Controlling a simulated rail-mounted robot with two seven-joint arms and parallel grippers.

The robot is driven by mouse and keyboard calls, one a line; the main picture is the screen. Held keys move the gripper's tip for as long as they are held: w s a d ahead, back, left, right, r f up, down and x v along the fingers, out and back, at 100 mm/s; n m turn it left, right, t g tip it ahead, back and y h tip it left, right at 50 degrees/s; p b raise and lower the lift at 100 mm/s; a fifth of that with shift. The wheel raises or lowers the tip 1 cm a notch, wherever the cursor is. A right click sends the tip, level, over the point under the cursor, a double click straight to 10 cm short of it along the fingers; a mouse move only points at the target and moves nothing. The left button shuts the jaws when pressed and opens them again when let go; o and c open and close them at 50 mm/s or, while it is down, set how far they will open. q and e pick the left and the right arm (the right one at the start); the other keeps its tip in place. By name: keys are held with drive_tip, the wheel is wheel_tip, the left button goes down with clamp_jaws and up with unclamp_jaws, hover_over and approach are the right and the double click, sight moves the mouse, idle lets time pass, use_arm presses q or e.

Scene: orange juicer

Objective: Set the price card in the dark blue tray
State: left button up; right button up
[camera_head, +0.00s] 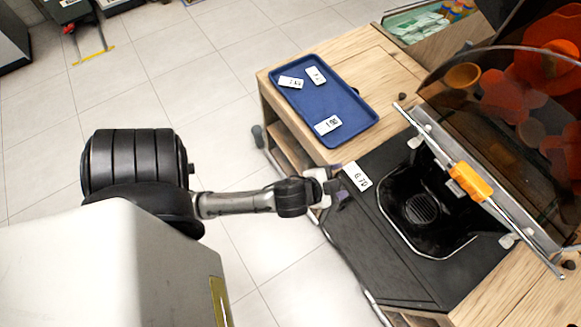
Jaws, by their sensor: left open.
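A white price card (357,177) with dark digits is on the black surface at the juicer's left front corner. My left gripper (340,184) is open, with its fingertips close to the card's left side. I cannot tell whether they touch it. The dark blue tray (342,97) lies on the wooden counter, above the gripper in the picture. Three white cards are in the tray: one at its left (291,82), one near its top (315,75) and one near its lower edge (327,125). My right gripper is not in view.
The juicer's black basin (420,210) and its tilted transparent cover with an orange latch (470,181) fill the right side. A wooden box of banknotes and coins (425,22) stands at the top right. The tray's middle is clear.

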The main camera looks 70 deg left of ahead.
use_arm(q)
drive_tip(key=s+d+f+n+g+h, duration=0.1)
drive_tip(key=s+d+f+g, duration=0.1)
drive_tip(key=s, duration=0.5)
drive_tip(key=s+d+f+n+g+h, duration=0.1)
drive_tip(key=s+d+f+g+h, duration=0.1)
drive_tip(key=s+g, duration=0.4)
drive_tip(key=shift+s+d+f+g, duration=0.3)
drive_tip(key=shift+s+d+f, duration=0.3)
drive_tip(key=shift+s+d, duration=0.5)
